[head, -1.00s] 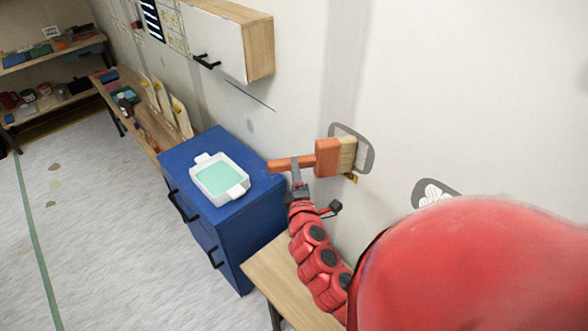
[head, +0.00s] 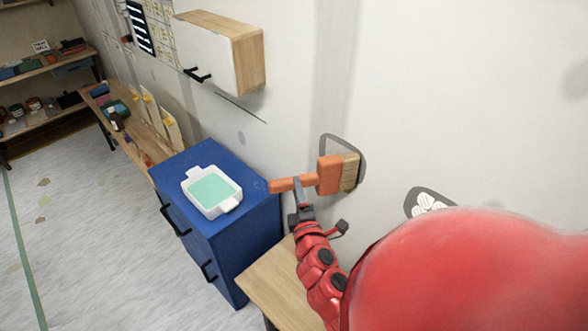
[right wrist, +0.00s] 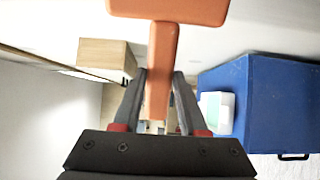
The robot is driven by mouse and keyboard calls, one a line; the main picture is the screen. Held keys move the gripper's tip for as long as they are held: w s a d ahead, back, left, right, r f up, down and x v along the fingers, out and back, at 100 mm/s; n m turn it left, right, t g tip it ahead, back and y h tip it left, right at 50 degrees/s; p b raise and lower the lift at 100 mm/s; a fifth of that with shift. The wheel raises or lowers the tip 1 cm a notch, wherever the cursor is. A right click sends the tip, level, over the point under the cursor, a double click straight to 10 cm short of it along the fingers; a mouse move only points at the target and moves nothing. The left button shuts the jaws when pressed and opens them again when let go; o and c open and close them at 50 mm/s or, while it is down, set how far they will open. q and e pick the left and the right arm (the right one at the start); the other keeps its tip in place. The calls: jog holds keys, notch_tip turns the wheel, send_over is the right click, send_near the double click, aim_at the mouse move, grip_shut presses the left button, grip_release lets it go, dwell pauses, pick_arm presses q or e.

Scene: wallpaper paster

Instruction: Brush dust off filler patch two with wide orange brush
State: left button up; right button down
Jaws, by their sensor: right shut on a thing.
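The wide orange brush (head: 328,176) is held by my right gripper (head: 299,185), which is shut on its handle. Its tan bristles point right, at the wall, over a grey-rimmed patch (head: 328,139). The brush hides most of that patch, and I cannot tell whether the bristles press on it. A second grey-rimmed patch with white marks (head: 428,203) lies on the wall to the right, partly hidden by my red arm. In the right wrist view, the orange handle (right wrist: 161,60) runs between the fingers (right wrist: 157,100). My left gripper is not in view.
A blue cabinet (head: 228,245) stands left of the brush with a white tray (head: 232,203) of pale green content on top. A wall cupboard (head: 222,52) hangs above. A wooden bench (head: 275,283) is below my right arm. Shelves (head: 45,115) stand far left.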

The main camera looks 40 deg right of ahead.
jog(key=s, duration=0.3)
jog(key=shift+d+r, duration=0.1)
jog(key=shift+d, duration=0.05)
jog(key=a+p, duration=0.1)
jog(key=a, duration=0.6)
jog(key=shift+s, duration=0.2)
jog(key=c, duration=1)
grip_release()
grip_shut()
